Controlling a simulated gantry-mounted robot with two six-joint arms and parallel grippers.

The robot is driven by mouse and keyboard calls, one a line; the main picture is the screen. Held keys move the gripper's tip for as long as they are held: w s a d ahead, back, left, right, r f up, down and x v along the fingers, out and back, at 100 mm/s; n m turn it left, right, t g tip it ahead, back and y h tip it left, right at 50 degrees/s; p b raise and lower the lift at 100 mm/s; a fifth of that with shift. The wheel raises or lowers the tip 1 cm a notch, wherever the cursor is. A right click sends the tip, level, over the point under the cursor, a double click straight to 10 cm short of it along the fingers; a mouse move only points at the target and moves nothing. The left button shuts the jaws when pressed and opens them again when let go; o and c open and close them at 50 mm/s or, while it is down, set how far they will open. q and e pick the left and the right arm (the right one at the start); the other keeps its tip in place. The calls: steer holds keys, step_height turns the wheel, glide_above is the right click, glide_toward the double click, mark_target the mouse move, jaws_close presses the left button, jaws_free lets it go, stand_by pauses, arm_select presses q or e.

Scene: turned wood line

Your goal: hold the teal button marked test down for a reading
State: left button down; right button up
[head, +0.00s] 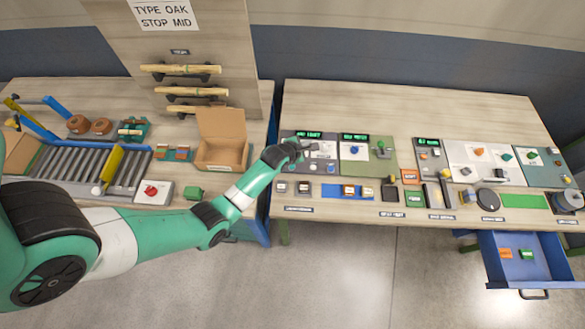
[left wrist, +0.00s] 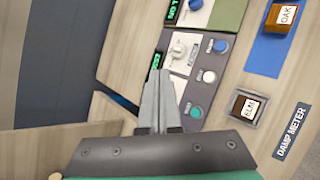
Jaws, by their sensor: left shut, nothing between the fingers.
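The teal button (left wrist: 196,111) is a small round cap on the grey panel (left wrist: 205,95), beside my left gripper's fingers in the left wrist view. Its marking is too small to read. A white button (left wrist: 209,76) and a blue button (left wrist: 221,46) stand in a row with it. My left gripper (left wrist: 162,82) is shut and empty, with its fingertips over the meter panel near the green display and white dial (left wrist: 181,51). The gap between fingertips and panel cannot be told. In the head view the left gripper (head: 297,147) covers part of the meter. My right gripper is not in view.
A block marked ELM (left wrist: 246,107) sits below the meter, and an OAK block (left wrist: 284,18) lies on a blue mat. A cardboard box (head: 222,155) stands left of the gripper. Other instruments fill the bench to the right; an open blue drawer (head: 527,270) juts out below.

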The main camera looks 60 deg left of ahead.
arm_select(q)
steer(key=s+a+f+n+g+b, duration=0.1)
steer(key=s+a+f, duration=0.2)
steer(key=s+f, duration=0.2)
steer(key=shift+s+f, duration=0.2)
steer(key=shift+s, duration=0.05)
steer(key=b, duration=0.8)
glide_above(290, 169)
step_height(290, 169, down, 9)
steer(key=shift+r, duration=0.1)
stand_by(1.4)
steer(key=shift+f+b, duration=0.4)
steer(key=shift+b, duration=0.2)
